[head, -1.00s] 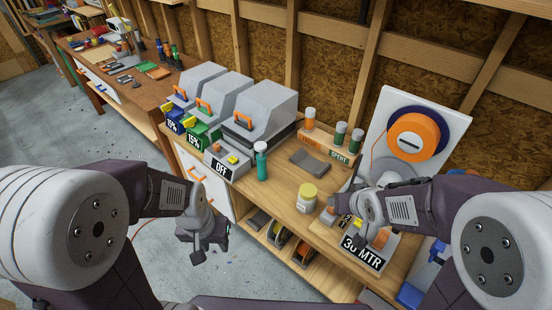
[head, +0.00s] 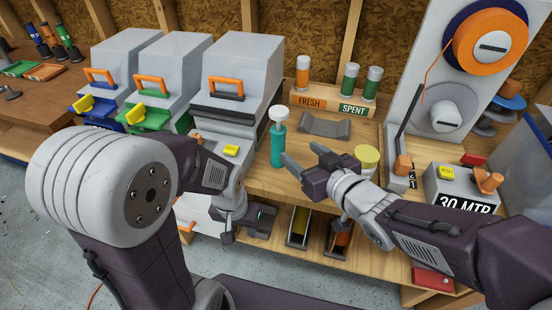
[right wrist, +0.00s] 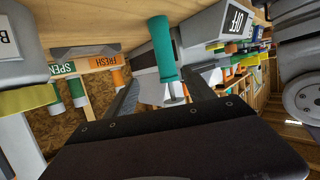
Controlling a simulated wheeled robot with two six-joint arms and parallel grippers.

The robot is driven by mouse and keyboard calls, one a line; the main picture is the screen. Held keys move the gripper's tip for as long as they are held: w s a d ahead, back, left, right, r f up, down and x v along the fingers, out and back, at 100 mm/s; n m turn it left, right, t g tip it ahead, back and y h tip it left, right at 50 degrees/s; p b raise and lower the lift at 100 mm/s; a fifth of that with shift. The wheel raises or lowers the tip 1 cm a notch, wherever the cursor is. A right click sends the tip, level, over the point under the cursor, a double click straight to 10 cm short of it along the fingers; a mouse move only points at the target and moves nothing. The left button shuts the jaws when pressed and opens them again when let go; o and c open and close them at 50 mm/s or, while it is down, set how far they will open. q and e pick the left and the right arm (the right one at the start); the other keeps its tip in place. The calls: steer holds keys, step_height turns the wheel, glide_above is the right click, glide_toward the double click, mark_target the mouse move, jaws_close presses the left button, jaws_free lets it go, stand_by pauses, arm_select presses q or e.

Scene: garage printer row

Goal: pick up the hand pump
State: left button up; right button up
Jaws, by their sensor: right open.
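The hand pump (head: 278,148), a teal cylinder with a pale round top, stands upright on the wooden bench (head: 258,178), in front of the grey machines. My right gripper (head: 304,156) is open just right of it, fingers pointing towards it. In the right wrist view the teal pump (right wrist: 163,48) appears upside down, between the lines of the two open fingers (right wrist: 165,82). I cannot tell whether a finger touches it. My left gripper (head: 245,222) hangs low in front of the bench edge, away from the pump; its jaws are unclear.
A yellow-lidded jar (head: 367,157) stands beside my right gripper. Behind are a grey cradle (head: 325,126) and a FRESH/SPENT rack (head: 325,102) with several capped tubes. A grey machine (head: 238,85) stands left of the pump. The 30 MTR box (head: 458,188) and spool stand are at right.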

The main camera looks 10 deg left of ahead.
mark_target(282, 148)
steer(key=shift+s+d+f+y+b, duration=0.15)
steer(key=shift+s+f+b, duration=0.1)
steer(key=shift+f, duration=0.2)
steer(key=shift+s+a+f+y+b, duration=0.1)
steer(key=shift+s+f+y+b, duration=0.1)
steer(key=shift+f, duration=0.25)
steer(key=p+x, duration=0.2)
steer(key=x, duration=0.1)
steer(key=shift+w+a+f, duration=0.1)
steer(key=shift+w+a, duration=0.05)
steer(key=shift+a, duration=0.1)
steer(key=x, duration=0.5)
steer(key=shift+w+a+b, duration=0.25)
steer(key=shift+a+b, duration=0.1)
steer(key=shift+s, duration=0.1)
steer(key=shift+c, duration=0.5)
arm_select(q)
steer(key=shift+s+d+f, duration=0.1)
steer(key=shift+d+f, duration=0.15)
steer(key=shift+d, duration=0.1)
arm_select(e)
jaws_close()
